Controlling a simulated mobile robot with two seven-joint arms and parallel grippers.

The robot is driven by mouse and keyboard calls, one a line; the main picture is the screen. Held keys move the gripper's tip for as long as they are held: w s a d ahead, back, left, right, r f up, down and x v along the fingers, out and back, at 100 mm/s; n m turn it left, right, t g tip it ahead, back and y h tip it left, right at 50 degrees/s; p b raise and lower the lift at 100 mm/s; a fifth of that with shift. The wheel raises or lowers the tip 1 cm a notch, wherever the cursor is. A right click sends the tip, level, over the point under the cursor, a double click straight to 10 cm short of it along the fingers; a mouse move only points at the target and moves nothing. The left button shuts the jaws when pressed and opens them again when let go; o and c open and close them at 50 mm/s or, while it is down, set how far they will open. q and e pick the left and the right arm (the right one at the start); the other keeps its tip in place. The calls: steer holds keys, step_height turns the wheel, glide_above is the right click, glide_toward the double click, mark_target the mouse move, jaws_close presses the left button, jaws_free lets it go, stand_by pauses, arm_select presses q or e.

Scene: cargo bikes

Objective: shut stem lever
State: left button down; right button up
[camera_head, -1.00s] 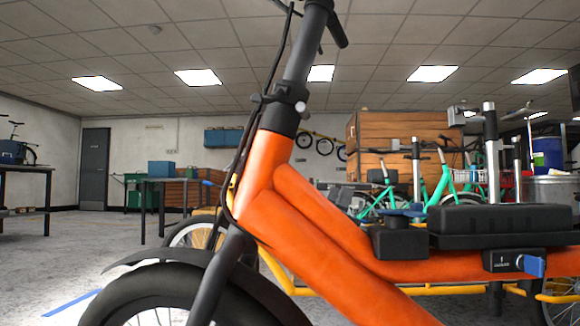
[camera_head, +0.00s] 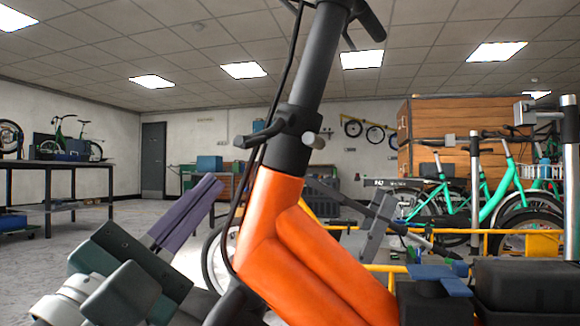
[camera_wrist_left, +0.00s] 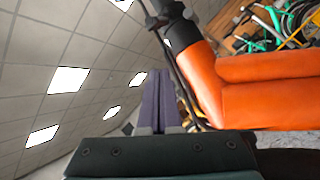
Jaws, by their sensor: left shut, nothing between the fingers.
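The stem lever (camera_head: 262,134) is a dark arm at the clamp on the black stem (camera_head: 291,150), just above the orange frame (camera_head: 268,220). It sticks out to the left of the stem in the head view. My left gripper (camera_head: 213,184) comes in from the lower left. Its purple fingers are together, with nothing between them. The fingertips are below and left of the lever, apart from it in the picture. In the left wrist view, the shut fingers (camera_wrist_left: 157,75) point up towards the stem (camera_wrist_left: 180,32), beside the orange frame.
Dark cables run down the left side of the stem. A black box with a blue lever (camera_head: 440,276) is on the bike at the right. Green bikes (camera_head: 490,195) and a wooden crate (camera_head: 455,130) stand behind. A table (camera_head: 60,168) is at the far left.

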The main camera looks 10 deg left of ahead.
arm_select(q)
steer(key=d+r, duration=0.3)
steer(key=shift+w+d+r, duration=0.1)
steer(key=shift+w+r, duration=0.15)
steer(key=shift+r, duration=0.05)
stand_by(0.4)
